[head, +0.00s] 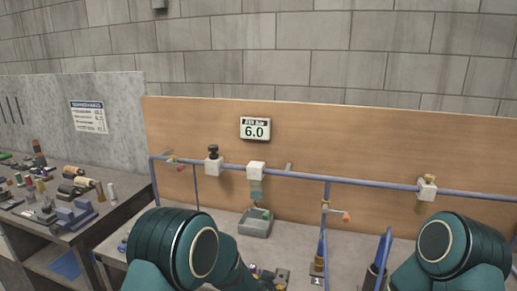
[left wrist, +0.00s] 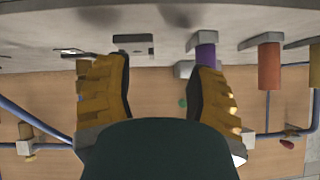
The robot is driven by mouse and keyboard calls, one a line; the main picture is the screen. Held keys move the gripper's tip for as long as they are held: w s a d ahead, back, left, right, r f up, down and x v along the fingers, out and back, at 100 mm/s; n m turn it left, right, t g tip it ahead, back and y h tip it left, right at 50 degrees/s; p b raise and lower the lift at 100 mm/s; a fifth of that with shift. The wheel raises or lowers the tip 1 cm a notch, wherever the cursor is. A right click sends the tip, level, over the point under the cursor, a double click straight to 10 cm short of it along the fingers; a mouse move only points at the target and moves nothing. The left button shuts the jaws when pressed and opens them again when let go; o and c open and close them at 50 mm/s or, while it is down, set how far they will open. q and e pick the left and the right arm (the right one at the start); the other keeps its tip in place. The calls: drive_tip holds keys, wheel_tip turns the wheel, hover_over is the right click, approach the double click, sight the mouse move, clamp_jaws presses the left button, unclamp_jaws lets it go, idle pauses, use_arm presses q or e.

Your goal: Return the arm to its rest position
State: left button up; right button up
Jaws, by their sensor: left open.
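My left arm comes in from the lower left in the head view, and its gripper shows only partly at the bottom edge (head: 268,276). In the left wrist view the two yellow-brown fingers of the left gripper (left wrist: 158,75) stand wide apart. Nothing is held between them. That view is upside down, with the grey bench top (left wrist: 60,30) above and the wooden panel (left wrist: 160,105) below. A purple cylinder (left wrist: 206,51) stands beside one finger, apparently behind it. My right arm shows only as a teal joint at the lower right; its gripper is not in view.
A blue pipe (head: 370,182) with white blocks (head: 214,166) runs along the panel. A clear cup (head: 256,188) hangs above a grey tray (head: 256,223). A blue-and-orange upright piece (head: 319,256) stands near the front. A cluttered side bench (head: 110,222) is at left.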

use_arm(q)
drive_tip(key=s+a+f+n+g+b, duration=0.2)
drive_tip(key=s+a+f+n+g, duration=0.15)
drive_tip(key=s+a+f, duration=0.65)
drive_tip(key=s+a+f+n+g+b, duration=0.1)
drive_tip(key=s+f+g, duration=0.1)
drive_tip(key=s, duration=0.7)
drive_tip(key=s+a+f+n+g+h+b, duration=0.1)
drive_tip(key=s+f+n+g, duration=0.1)
drive_tip(key=s, duration=0.7)
drive_tip(key=shift+a+f+g+h+b, duration=0.3)
drive_tip(key=shift+f+g+b, duration=0.15)
drive_tip(key=shift+f, duration=0.45)
drive_tip(key=shift+d, duration=0.1)
drive_tip(key=shift+c, duration=0.4)
use_arm(e)
drive_tip(key=f, duration=0.5)
drive_tip(key=shift+s+a+f, duration=0.15)
drive_tip(key=shift+s+f, duration=0.2)
drive_tip(key=shift+f, duration=0.05)
